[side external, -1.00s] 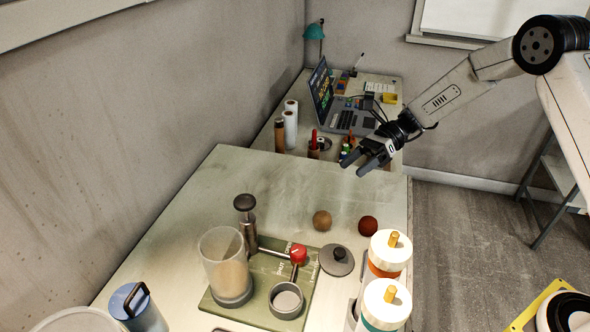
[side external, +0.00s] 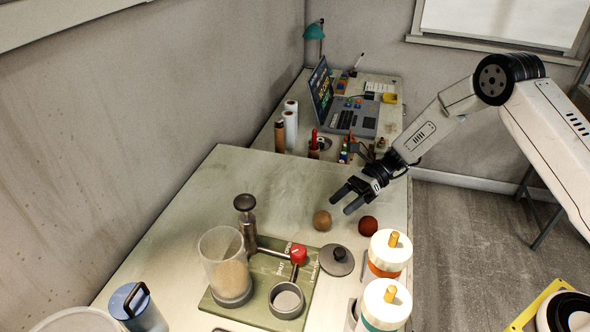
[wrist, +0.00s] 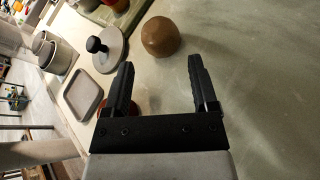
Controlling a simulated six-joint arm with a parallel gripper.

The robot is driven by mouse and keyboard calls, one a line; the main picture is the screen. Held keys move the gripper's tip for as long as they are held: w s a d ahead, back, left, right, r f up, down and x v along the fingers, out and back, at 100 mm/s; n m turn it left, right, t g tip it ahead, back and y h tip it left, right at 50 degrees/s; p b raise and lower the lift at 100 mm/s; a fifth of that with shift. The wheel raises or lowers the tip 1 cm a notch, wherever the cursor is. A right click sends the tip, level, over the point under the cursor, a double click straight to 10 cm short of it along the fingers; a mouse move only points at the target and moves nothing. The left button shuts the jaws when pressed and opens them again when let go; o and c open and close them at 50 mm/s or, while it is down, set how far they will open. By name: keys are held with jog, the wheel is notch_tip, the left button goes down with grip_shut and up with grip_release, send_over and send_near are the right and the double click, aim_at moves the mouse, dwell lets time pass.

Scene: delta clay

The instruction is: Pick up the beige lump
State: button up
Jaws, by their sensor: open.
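The beige lump (side external: 322,220) is a round tan-brown ball on the light table, near the green board's far right corner. In the wrist view the beige lump (wrist: 161,37) lies ahead of the fingertips, roughly between their lines, with clear space around it. A dark red lump (side external: 368,225) sits to its right; in the wrist view it is mostly hidden behind the left finger. My gripper (side external: 342,199) is open and empty, above and just beyond the beige lump. Both fingers of my gripper (wrist: 160,68) show apart in the wrist view.
A green board (side external: 258,277) carries a clear cylinder (side external: 224,262), a metal press (side external: 246,216) and a small cup (side external: 286,299). A grey lid (side external: 337,260) lies in front of the lumps. White-lidded jars (side external: 391,250) stand at front right. The table behind the lumps is clear.

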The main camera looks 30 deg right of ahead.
aim_at(325, 223)
jog(key=shift+a+f, duration=0.1)
jog(key=shift+a, duration=0.15)
jog(key=shift+x, duration=2.55)
jog(key=shift+w, duration=0.1)
jog(key=c, duration=1)
